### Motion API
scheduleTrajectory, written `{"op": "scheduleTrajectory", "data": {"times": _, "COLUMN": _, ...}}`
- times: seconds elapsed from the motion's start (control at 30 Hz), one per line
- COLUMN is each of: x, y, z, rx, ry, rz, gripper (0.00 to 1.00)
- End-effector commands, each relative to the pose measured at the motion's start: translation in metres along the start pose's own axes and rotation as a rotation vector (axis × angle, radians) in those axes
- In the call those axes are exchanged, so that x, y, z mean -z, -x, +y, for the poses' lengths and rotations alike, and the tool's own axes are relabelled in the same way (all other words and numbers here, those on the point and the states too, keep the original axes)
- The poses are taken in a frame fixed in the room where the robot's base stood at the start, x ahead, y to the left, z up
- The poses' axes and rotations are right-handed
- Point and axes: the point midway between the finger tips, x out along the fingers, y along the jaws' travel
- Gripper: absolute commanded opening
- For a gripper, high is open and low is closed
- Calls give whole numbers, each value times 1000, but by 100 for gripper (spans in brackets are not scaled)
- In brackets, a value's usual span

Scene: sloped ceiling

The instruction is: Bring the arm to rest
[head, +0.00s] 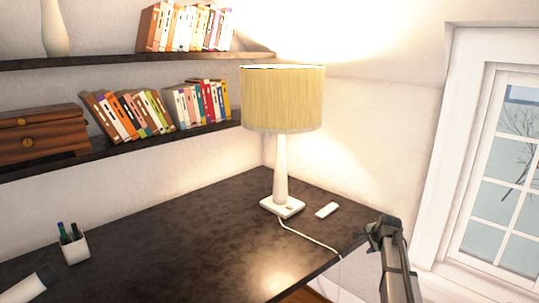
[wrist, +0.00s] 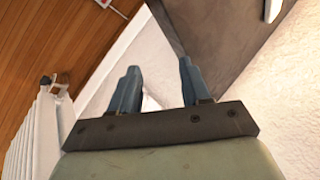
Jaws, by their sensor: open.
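My gripper (wrist: 155,88) shows in the wrist view with its two blue-grey fingers spread apart and nothing between them. Below and beyond it there are a white surface, a wooden floor and a dark tabletop edge. In the head view my arm rises from the lower right, and its end (head: 383,232) is at the right edge of the dark desk (head: 180,240). The fingertips are hard to make out there. I cannot tell whether the arm touches the desk.
A lit lamp (head: 281,100) stands on the desk, with a small white object (head: 327,210) to its right. A pen cup (head: 75,249) is at the left. Shelves with books line the wall. A radiator (wrist: 38,130) shows in the wrist view. The desk's middle is clear.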

Motion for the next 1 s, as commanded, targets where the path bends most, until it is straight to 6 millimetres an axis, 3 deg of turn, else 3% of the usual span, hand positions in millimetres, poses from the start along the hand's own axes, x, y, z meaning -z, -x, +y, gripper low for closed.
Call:
{"op": "scheduleTrajectory", "data": {"times": 0.03, "x": -3, "y": -4, "z": 20, "rx": -16, "ry": -1, "rz": -3, "gripper": 47}}
{"op": "scheduleTrajectory", "data": {"times": 0.27, "x": -34, "y": -37, "z": 85, "rx": -99, "ry": 62, "rz": -41, "gripper": 47}}
{"op": "scheduleTrajectory", "data": {"times": 0.6, "x": -126, "y": -88, "z": 207, "rx": -278, "ry": 279, "rz": -176, "gripper": 47}}
{"op": "scheduleTrajectory", "data": {"times": 0.8, "x": -181, "y": -102, "z": 283, "rx": -379, "ry": 420, "rz": -274, "gripper": 47}}
{"op": "scheduleTrajectory", "data": {"times": 1.0, "x": -232, "y": -105, "z": 359, "rx": -474, "ry": 560, "rz": -382, "gripper": 47}}
